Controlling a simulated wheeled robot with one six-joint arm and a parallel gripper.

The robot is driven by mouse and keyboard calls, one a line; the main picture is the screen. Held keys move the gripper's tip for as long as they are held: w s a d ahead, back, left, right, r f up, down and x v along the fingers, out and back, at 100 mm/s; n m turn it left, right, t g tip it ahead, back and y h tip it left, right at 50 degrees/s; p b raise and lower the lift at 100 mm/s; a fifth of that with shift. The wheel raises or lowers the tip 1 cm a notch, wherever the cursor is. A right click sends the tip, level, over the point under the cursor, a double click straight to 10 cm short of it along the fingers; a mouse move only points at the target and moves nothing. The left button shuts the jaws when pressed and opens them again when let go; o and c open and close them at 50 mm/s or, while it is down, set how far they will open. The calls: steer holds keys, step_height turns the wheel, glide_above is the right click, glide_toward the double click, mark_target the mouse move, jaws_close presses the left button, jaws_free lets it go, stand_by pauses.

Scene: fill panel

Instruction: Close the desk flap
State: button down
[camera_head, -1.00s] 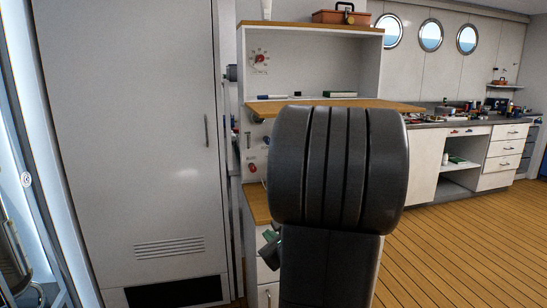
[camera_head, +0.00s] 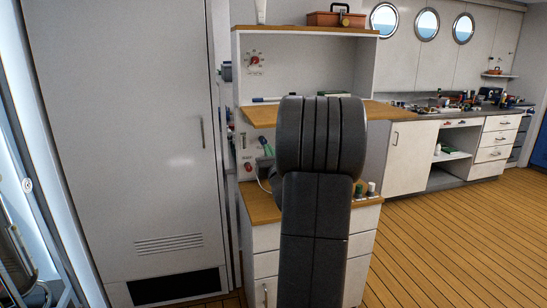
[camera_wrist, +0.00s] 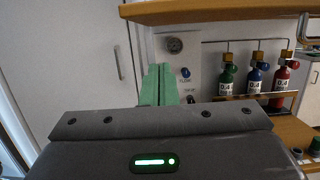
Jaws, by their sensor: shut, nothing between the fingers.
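The desk flap (camera_head: 258,116) is a wooden board standing out level from the front of the white panel cabinet, below its open shelf. My arm hides its middle. In the wrist view the flap's edge (camera_wrist: 215,11) crosses the top of the picture. My gripper (camera_wrist: 158,82) has green fingers that are shut with nothing between them. They point up at the panel, below and towards the left end of the flap. In the head view a little of the green gripper (camera_head: 266,147) shows just under the flap's left part. I cannot tell whether it touches the flap.
Small gas bottles (camera_wrist: 256,79) stand in a rack under the flap, right of my gripper. A lower wooden counter (camera_head: 261,208) lies beneath. A tall grey locker (camera_head: 125,130) stands close on the left. The plank floor (camera_head: 450,240) at right is clear.

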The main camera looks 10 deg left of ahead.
steer(key=r, duration=0.2)
steer(key=w+r+p, duration=0.1)
steer(key=r, duration=0.1)
steer(key=shift+a+r+p, duration=0.1)
steer(key=shift+a+p, duration=0.1)
steer(key=shift+p, duration=0.1)
steer(key=shift+r, duration=0.1)
